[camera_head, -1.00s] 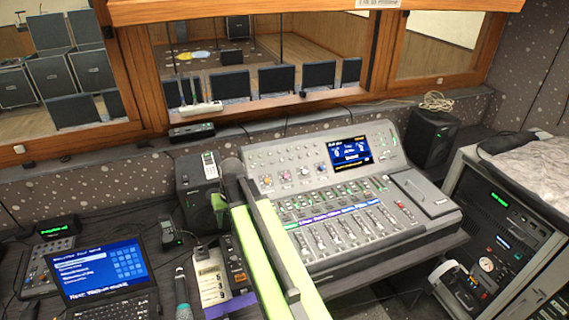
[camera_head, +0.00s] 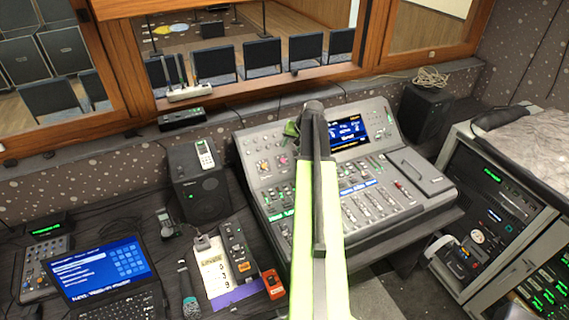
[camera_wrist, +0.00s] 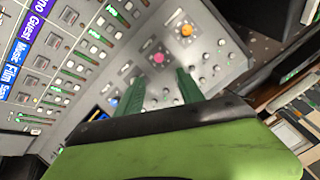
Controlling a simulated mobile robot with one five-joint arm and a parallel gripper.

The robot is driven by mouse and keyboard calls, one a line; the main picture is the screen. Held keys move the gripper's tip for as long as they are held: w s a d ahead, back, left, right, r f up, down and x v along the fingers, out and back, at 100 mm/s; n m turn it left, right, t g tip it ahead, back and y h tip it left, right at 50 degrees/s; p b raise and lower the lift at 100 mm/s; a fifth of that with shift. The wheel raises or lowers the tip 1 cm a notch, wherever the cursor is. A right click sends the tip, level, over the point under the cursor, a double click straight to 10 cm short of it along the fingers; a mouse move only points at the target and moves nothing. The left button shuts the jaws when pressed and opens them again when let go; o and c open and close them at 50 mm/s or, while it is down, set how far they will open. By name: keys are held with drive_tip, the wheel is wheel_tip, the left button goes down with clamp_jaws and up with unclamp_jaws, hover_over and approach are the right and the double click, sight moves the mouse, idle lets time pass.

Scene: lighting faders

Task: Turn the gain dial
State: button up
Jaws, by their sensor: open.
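The grey mixing console (camera_head: 425,180) stands on the desk in the head view, with a lit screen, faders and knobs. An orange knob (camera_head: 265,166) and a pink knob (camera_head: 283,160) sit on its upper left part. The wrist view shows the pink knob (camera_wrist: 158,58) just beyond my fingertips and the orange knob (camera_wrist: 185,30) farther up. I cannot read which is the gain dial. My gripper (camera_wrist: 160,88) is open, its two green fingers apart with nothing between them. In the head view my arm hides the console's middle.
A wood-framed window (camera_head: 375,45) is behind.

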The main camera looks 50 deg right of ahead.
sight(283, 160)
drive_tip(key=b+x, duration=1)
drive_tip(key=x, duration=0.2)
drive_tip(key=shift+d+f, duration=0.1)
drive_tip(key=shift+f, duration=0.35)
drive_tip(key=shift+w+f, duration=0.3)
drive_tip(key=shift+w, duration=0.05)
drive_tip(key=shift+r, duration=0.1)
clamp_jaws()
